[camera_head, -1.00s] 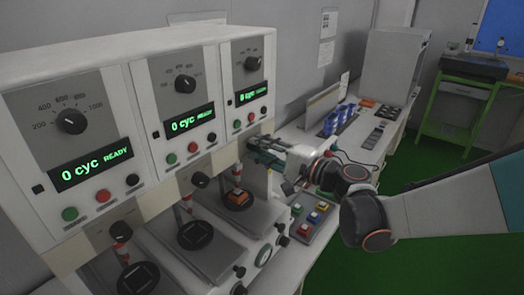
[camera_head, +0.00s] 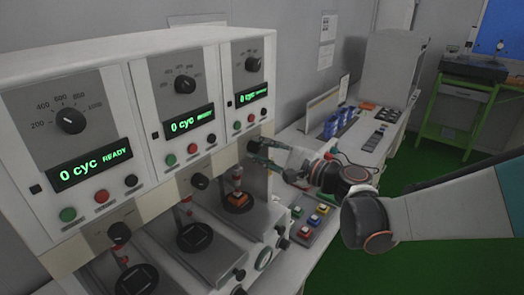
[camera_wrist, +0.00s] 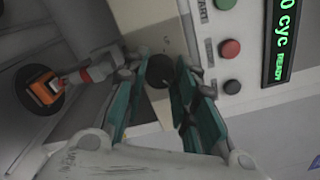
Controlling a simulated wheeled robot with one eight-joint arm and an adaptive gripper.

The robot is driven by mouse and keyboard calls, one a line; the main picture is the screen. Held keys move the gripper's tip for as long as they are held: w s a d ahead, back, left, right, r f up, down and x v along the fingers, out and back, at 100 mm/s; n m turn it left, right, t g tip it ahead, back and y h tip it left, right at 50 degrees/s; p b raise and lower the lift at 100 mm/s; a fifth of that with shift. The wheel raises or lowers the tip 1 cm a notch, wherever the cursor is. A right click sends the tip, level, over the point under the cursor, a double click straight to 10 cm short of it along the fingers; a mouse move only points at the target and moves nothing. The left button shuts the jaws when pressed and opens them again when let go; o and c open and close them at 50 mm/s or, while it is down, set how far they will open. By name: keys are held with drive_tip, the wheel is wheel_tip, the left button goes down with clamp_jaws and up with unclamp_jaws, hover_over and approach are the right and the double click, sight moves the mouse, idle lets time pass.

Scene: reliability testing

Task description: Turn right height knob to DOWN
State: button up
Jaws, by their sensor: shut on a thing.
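The right height knob (camera_wrist: 159,74) is a small dark round knob on the beige strip under the right station's panel. It shows between my fingertips in the wrist view, and my fingers mostly hide it in the head view. My gripper (camera_wrist: 161,70) has its green fingers on either side of the knob and is shut on it; it also shows in the head view (camera_head: 255,152). The knob's pointer and the DOWN mark are too dark and small to read.
The middle height knob (camera_head: 200,181) and left height knob (camera_head: 119,233) sit along the same strip. Below my gripper is an orange sample (camera_head: 238,200) on the right station's plate. Green displays and buttons lie above.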

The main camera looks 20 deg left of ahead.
drive_tip(key=o, duration=1.1)
drive_tip(key=v, duration=1.2)
